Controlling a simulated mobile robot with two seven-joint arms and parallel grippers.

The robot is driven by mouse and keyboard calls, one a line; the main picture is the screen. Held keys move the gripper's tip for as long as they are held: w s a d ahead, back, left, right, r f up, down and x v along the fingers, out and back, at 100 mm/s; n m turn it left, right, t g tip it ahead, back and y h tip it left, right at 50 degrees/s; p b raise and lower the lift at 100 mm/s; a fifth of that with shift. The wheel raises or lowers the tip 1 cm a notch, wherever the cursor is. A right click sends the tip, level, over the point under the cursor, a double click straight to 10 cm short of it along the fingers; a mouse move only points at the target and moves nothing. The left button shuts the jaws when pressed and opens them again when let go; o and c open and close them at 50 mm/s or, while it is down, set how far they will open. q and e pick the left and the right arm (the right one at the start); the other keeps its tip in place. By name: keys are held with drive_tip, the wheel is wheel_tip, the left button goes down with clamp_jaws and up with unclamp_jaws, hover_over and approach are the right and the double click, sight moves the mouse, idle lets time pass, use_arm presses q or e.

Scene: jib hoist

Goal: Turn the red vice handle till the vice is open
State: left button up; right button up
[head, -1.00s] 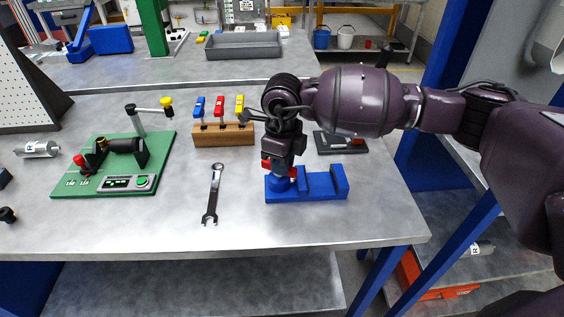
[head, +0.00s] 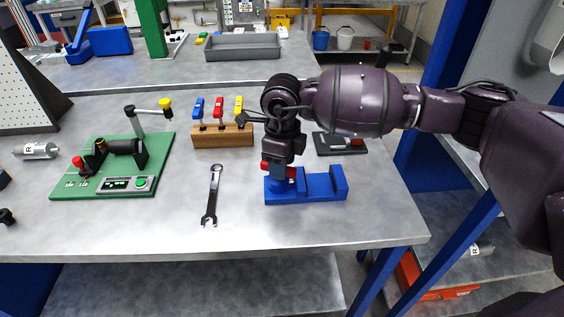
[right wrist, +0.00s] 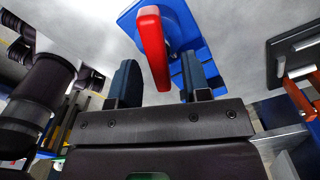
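The blue vice (head: 322,183) stands on the metal bench near its front right part, and its jaws reach to the right. Its red handle (head: 266,166) is at the left end, mostly hidden by my right gripper (head: 279,165) in the head view. In the right wrist view the red handle (right wrist: 152,42) reaches in between the two dark fingers of my right gripper (right wrist: 161,82). The fingers are apart, with a gap on both sides of the handle. The blue vice body (right wrist: 188,35) is behind it.
A wrench (head: 212,195) lies left of the vice. A wooden block with coloured handles (head: 222,136) and a dark plate-based tool (head: 340,144) stand behind. A green fixture board (head: 115,180) is at left. The bench front between is clear.

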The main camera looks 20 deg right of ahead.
wheel_tip(320, 180, up, 11)
drive_tip(key=p, duration=0.1)
drive_tip(key=shift+f, duration=0.15)
idle(0.4)
idle(0.4)
